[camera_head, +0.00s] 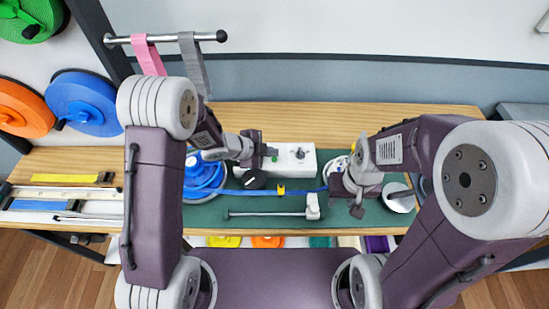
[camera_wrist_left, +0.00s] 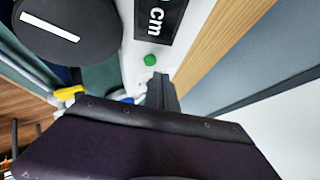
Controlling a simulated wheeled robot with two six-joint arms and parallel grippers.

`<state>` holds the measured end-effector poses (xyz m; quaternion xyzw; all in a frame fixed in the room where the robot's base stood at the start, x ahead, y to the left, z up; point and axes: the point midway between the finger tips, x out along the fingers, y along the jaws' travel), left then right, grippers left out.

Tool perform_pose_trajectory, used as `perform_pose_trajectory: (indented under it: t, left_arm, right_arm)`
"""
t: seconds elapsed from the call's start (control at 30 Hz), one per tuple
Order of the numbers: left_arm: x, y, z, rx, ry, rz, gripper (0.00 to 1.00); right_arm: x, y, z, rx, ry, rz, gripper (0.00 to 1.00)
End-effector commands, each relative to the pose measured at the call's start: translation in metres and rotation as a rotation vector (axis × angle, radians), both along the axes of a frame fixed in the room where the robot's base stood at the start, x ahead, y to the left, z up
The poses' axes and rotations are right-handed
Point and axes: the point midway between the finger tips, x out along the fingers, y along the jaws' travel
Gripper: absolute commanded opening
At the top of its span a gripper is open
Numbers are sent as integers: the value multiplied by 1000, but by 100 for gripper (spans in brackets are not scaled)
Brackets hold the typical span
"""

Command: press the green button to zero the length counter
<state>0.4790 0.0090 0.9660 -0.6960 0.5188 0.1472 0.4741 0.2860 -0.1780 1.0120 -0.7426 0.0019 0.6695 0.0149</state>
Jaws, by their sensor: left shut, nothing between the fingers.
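My left gripper (camera_head: 268,151) is at the left end of the counter. In the left wrist view its fingers (camera_wrist_left: 162,88) are shut and empty, with the tips just short of the button and no clear contact visible. My right gripper (camera_head: 357,208) hangs over the right of the mat; its fingers are too small to judge.
A black wheel (camera_head: 253,179) stands in front of the counter's left end. A blue strap coil (camera_head: 203,177) lies left on the mat, and a blue strap runs right from it. A metal rod (camera_head: 268,214) lies in front. Pink (camera_head: 148,55) and grey (camera_head: 193,62) straps hang upper left.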

Motion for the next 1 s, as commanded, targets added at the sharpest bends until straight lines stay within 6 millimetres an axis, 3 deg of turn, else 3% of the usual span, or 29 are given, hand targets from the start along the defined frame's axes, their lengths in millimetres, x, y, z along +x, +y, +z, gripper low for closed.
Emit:
perform_pose_trajectory:
  t: [1.0]
  left_arm:
    - [0, 0, -8, 0, 0, 0, 0]
  right_arm:
    - [0, 0, -6, 0, 0, 0, 36]
